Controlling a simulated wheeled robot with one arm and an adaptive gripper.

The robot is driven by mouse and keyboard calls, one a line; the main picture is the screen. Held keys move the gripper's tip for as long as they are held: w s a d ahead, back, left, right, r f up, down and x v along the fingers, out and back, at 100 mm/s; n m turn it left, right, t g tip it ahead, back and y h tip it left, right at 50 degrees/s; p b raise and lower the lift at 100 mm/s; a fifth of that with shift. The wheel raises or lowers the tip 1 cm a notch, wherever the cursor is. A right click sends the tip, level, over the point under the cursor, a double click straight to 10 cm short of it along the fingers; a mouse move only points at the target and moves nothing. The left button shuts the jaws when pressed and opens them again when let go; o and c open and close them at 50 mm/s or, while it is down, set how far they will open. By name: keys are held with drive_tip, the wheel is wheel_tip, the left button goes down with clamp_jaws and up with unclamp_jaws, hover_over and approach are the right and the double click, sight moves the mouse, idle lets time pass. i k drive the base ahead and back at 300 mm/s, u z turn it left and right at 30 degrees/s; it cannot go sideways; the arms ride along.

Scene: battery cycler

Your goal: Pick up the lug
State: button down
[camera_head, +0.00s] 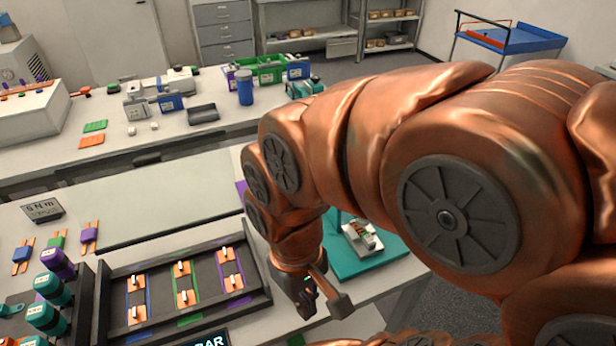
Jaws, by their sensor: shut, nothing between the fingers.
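My gripper (307,303) points down at the right end of the dark tray (262,298), over the front of the bench. Its dark fingers are shut and hold nothing. The tray has blue, green and purple strips, each carrying copper-coloured pieces with white tops, such as one on the green strip (187,298). Left of the tray lie three small copper-ended pieces with blue (22,254), green (56,243) and purple (89,236) bodies. I cannot tell which of these pieces is the lug. My arm hides part of the bench at right.
A teal mat (345,262) with a small white and copper fixture (361,238) lies behind my wrist. Teal and purple capped cylinders (47,317) stand left of the tray. A small grey sign (43,209) stands behind.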

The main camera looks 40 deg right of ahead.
sight(367, 239)
drive_tip(key=z, duration=0.15)
drive_tip(key=k, duration=0.65)
drive_tip(key=z, duration=0.8)
drive_tip(key=i, duration=0.5)
drive_tip(key=z, duration=0.05)
